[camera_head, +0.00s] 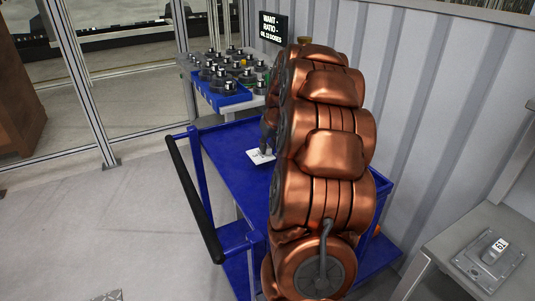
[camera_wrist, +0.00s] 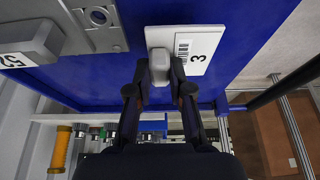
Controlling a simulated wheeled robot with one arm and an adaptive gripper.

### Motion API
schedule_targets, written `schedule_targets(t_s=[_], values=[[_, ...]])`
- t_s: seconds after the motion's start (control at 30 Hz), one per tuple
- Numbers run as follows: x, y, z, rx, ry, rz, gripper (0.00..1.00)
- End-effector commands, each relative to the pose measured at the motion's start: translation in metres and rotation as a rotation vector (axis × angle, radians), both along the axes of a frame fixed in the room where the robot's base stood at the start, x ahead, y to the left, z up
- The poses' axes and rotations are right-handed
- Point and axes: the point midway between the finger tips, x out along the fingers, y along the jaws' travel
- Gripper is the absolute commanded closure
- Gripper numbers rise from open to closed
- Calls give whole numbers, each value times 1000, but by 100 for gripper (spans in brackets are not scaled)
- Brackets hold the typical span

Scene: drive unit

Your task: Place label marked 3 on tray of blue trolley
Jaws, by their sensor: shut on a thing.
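The white label marked 3 (camera_wrist: 201,46) has a barcode and a grey grip block (camera_wrist: 160,66). My gripper (camera_wrist: 160,92) has its two dark fingers on either side of that block and is shut on it. In the head view the white label (camera_head: 261,156) is at the blue trolley's tray (camera_head: 230,150), toward its far side. I cannot tell whether it touches the surface. The blue tray also fills the wrist view behind the label (camera_wrist: 235,25). My copper-coloured arm hides most of the gripper and the tray's right part in the head view.
A blue bin (camera_head: 222,98) with several grey parts stands on a table behind the trolley. A black sign (camera_head: 272,27) is near the ribbed wall. A grey bench at right holds a numbered block (camera_head: 490,258). The trolley's black handle (camera_head: 195,200) is at left, beside open floor.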

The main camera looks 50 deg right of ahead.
Motion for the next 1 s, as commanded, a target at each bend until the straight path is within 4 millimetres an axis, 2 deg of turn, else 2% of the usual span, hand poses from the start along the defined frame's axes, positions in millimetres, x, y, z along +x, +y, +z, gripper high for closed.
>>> schedule_targets(t_s=[0.4, 0.77, 0.8, 1.0], values=[[1, 0, -35, 2, 2, 0, 100], [2, 0, -38, 0, 0, 1, 100], [2, 0, -39, 0, 0, 1, 79], [2, 0, -38, -1, 0, 1, 58]])
